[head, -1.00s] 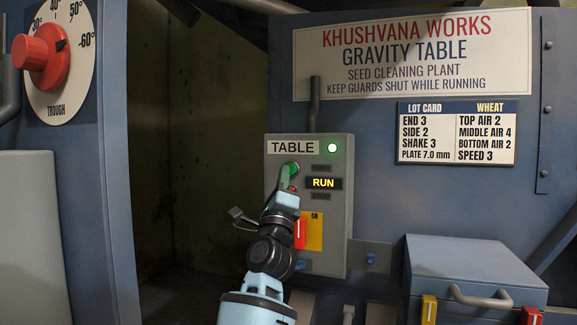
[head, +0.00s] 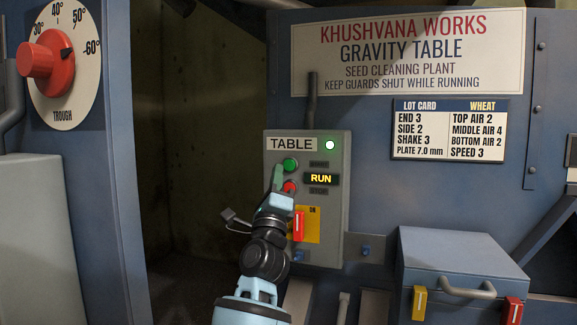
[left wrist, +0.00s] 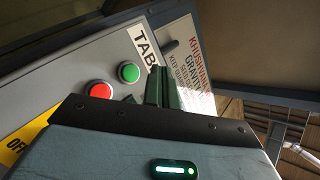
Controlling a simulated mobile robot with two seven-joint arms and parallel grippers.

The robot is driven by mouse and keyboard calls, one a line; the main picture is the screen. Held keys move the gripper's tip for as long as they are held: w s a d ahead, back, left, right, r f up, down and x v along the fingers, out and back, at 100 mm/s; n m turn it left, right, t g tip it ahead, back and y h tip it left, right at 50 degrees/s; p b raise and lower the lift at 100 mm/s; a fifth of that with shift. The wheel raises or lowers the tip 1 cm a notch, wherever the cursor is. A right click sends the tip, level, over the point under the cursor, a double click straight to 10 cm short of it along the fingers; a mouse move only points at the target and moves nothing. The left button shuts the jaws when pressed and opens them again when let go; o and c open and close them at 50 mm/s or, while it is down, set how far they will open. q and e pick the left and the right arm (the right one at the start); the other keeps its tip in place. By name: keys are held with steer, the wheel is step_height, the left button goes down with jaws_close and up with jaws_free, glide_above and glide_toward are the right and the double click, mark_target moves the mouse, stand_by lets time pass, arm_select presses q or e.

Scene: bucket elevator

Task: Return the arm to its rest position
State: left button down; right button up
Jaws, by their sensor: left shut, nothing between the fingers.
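My left arm reaches up from the bottom middle of the head view. Its gripper (head: 277,178) is shut and empty, with its green fingertips just in front of the TABLE control box (head: 335,200), a little below and left of the green button (head: 290,165). The red button (head: 290,187) shows beside the fingers. In the left wrist view the shut fingers (left wrist: 162,85) point past the green button (left wrist: 129,72) and red button (left wrist: 98,90) and look apart from both. A green lamp (head: 330,145) is lit and the display (head: 321,178) reads RUN. My right gripper is out of view.
A red switch handle (head: 298,226) on a yellow plate sits close beside my left wrist. A blue lidded box (head: 460,255) with a handle stands at lower right. A blue post with a red TROUGH knob (head: 45,60) is at left. A dark open recess lies between.

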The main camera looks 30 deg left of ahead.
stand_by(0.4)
